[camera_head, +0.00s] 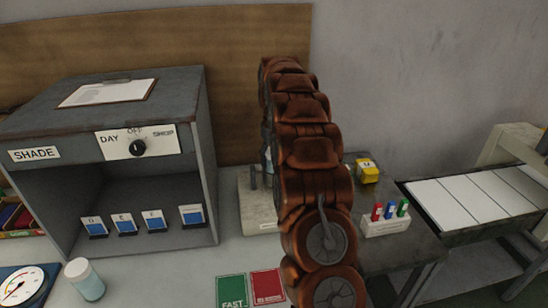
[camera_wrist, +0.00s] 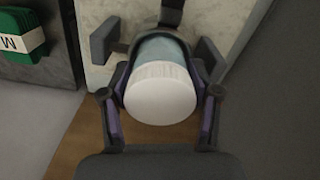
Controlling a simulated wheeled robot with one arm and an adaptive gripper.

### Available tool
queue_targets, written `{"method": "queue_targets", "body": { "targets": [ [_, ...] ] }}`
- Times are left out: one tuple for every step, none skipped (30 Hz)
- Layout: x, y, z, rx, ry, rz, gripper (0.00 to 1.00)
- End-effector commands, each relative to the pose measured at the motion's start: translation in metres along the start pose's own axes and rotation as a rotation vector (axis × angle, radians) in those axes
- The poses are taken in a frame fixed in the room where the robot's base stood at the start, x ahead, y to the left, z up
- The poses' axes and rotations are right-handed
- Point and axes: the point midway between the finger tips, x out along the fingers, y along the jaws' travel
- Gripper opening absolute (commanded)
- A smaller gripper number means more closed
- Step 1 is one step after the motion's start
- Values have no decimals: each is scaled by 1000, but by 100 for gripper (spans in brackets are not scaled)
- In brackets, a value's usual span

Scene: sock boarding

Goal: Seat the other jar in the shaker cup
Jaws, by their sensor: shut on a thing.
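In the wrist view, my gripper (camera_wrist: 164,82) is shut on a jar (camera_wrist: 160,95) with a round white lid and a pale blue body. The held jar is in front of the pale shaker (camera_wrist: 97,75), among its dark grey brackets (camera_wrist: 105,40). I cannot tell whether the jar is inside the shaker cup or only in front of it. In the head view, my arm hides the gripper and most of the shaker (camera_head: 258,212). A second jar (camera_head: 85,280), pale blue with a white lid, stands upright on the bench at the lower left.
The grey SHADE cabinet (camera_head: 205,150) stands at the left. A dial gauge (camera_head: 22,285) is beside the second jar. Green (camera_head: 231,291) and red (camera_head: 267,287) cards lie in front. A rack of coloured vials (camera_head: 387,226), a yellow block (camera_head: 368,171) and a white-panelled tray (camera_head: 470,205) are at the right.

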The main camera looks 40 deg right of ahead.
Motion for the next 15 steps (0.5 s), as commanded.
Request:
{"method": "queue_targets", "body": {
  "targets": [
    [1,0,0,0,0,0,14],
    [2,0,0,0,0,0,14],
    [3,0,0,0,0,0,14],
    [3,0,0,0,0,0,14],
    [4,0,0,0,0,0,14],
    [5,0,0,0,0,0,14],
    [5,0,0,0,0,0,14],
    [6,0,0,0,-1,0,14],
    [7,0,0,0,-1,0,14],
    [7,0,0,0,-1,0,14],
    [8,0,0,0,-1,0,14],
    [9,0,0,0,-1,0,14],
    [10,0,0,0,-1,0,14],
    [10,0,0,0,-1,0,14],
    [11,0,0,0,-1,0,14]
  ]
}}
